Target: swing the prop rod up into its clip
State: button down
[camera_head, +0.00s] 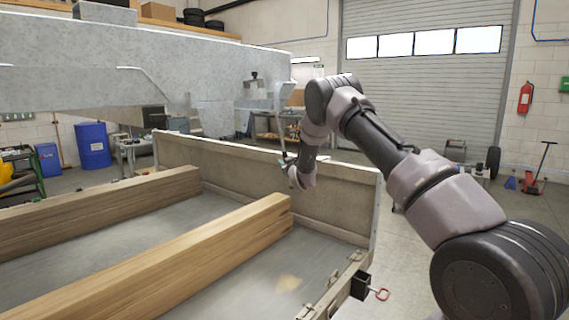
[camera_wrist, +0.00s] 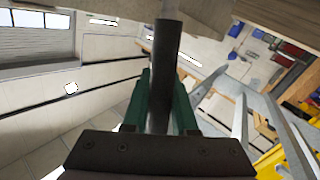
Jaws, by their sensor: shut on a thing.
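The prop rod (camera_wrist: 165,50) is a dark grey round bar in the wrist view, running up the middle of the picture. My gripper (camera_wrist: 162,103) is shut on it, with one green finger on each side. In the head view my gripper (camera_head: 284,160) is beside the far wall of the trailer bed, below the raised grey metal body. My wrist partly hides the rod there. The clip cannot be made out clearly in either view.
The raised galvanized body (camera_head: 90,65) hangs over the upper left. Two timber beams (camera_head: 170,255) lie in the trailer bed, whose far side wall (camera_head: 240,165) stands close to my wrist. A red-handled pin (camera_head: 380,294) sticks out at the near corner.

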jog(key=s+a+f+m+g, duration=0.1)
jog(key=s+a+m+g, duration=0.35)
jog(key=s+a, duration=0.6)
jog(key=s+a+r+m+g+y, duration=0.3)
jog(key=s+a+r+m+g, duration=0.1)
jog(key=s+a+r, duration=0.6)
jog(key=shift+s+r+m, duration=0.15)
jog(key=shift+s+m, duration=0.4)
jog(key=shift+s, duration=0.65)
jog(key=shift+g, duration=0.25)
